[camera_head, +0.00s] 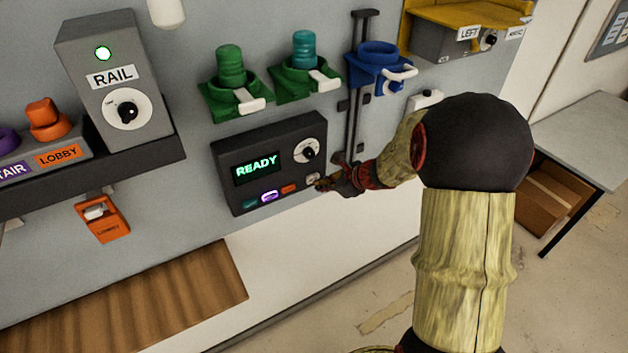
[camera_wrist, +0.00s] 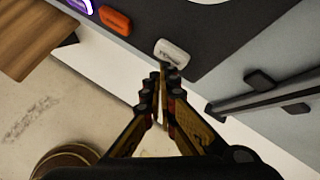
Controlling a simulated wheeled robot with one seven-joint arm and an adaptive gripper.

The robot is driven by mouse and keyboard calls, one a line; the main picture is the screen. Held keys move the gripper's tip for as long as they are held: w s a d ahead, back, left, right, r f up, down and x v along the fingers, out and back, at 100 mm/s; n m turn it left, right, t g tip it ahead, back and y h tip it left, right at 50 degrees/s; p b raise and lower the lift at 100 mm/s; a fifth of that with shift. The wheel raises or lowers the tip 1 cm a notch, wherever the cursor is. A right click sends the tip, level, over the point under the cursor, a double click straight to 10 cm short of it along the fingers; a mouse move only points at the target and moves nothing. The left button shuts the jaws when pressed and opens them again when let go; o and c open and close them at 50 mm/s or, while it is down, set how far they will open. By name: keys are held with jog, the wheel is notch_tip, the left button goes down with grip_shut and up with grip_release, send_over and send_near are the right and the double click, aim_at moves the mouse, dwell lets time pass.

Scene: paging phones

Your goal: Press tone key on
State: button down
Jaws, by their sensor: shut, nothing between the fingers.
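The dark wall panel (camera_head: 232,142) has a screen (camera_head: 257,167) reading READY in green. Along its lower edge are a teal key (camera_head: 249,203), a purple key (camera_head: 270,196) and an orange key (camera_head: 289,188). A pale key (camera_head: 312,179) is at the right end. In the wrist view this pale key (camera_wrist: 172,53) carries small lettering I cannot read for certain. My gripper (camera_head: 322,185) is shut and empty. In the wrist view its fingertips (camera_wrist: 160,78) are just below the pale key; I cannot tell whether they touch it.
A white dial (camera_head: 308,150) sits above the pale key. A dark vertical rail (camera_head: 356,110) runs up the wall right of the panel, near my gripper. Green holders (camera_head: 236,97) and a blue holder (camera_head: 376,72) are above. A wooden surface (camera_head: 190,300) lies below left.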

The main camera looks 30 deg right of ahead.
jog(key=shift+w, duration=0.1)
dwell(0.3)
jog(key=shift+w, duration=0.35)
jog(key=shift+s, duration=0.45)
dwell(0.3)
jog(key=s+b, duration=0.1)
jog(key=s, duration=0.5)
dwell(0.3)
dwell(0.4)
